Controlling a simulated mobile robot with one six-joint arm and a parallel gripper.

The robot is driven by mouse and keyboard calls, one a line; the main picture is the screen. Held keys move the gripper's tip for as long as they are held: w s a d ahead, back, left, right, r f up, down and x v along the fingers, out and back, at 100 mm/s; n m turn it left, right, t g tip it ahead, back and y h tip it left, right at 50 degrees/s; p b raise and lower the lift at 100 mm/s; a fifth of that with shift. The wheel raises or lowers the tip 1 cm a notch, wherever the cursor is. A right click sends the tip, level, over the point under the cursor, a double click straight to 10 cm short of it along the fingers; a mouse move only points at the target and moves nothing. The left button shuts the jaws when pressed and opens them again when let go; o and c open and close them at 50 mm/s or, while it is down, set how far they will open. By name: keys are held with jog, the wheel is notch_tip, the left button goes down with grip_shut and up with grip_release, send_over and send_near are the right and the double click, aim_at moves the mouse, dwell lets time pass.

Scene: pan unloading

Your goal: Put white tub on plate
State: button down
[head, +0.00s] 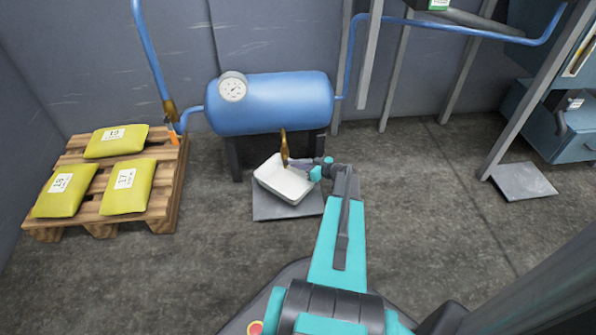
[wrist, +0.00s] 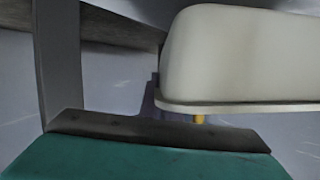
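The white tub (head: 283,182), a shallow open tray, is over a flat grey plate (head: 268,212) on the floor below the blue tank. I cannot tell whether it rests on that plate or hangs above it. My gripper (head: 298,163) is at the tub's upper right rim. In the wrist view the tub (wrist: 235,55) fills the upper right, with its rim close to my dark gripper part. The fingertips and any contact with the rim are not clear, so I cannot tell if the gripper is open or shut. A second grey plate (head: 523,181) lies far right.
A blue tank (head: 270,103) with a gauge stands behind the tub. A brass-coloured fitting (head: 284,146) shows by the tub's far edge. A wooden pallet (head: 165,180) with yellow bags is at left. Metal posts and a blue cabinet stand at right. The floor between is clear.

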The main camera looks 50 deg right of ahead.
jog(key=shift+f+b, duration=1)
jog(key=shift+f, duration=0.75)
jog(key=shift+f, duration=0.1)
jog(key=c, duration=2)
grip_release()
jog(key=shift+s+r, duration=0.1)
jog(key=shift+r, duration=0.15)
jog(key=p+v, duration=0.3)
jog(key=v, duration=0.8)
jog(key=shift+s+p, duration=0.35)
jog(key=shift+s, duration=0.1)
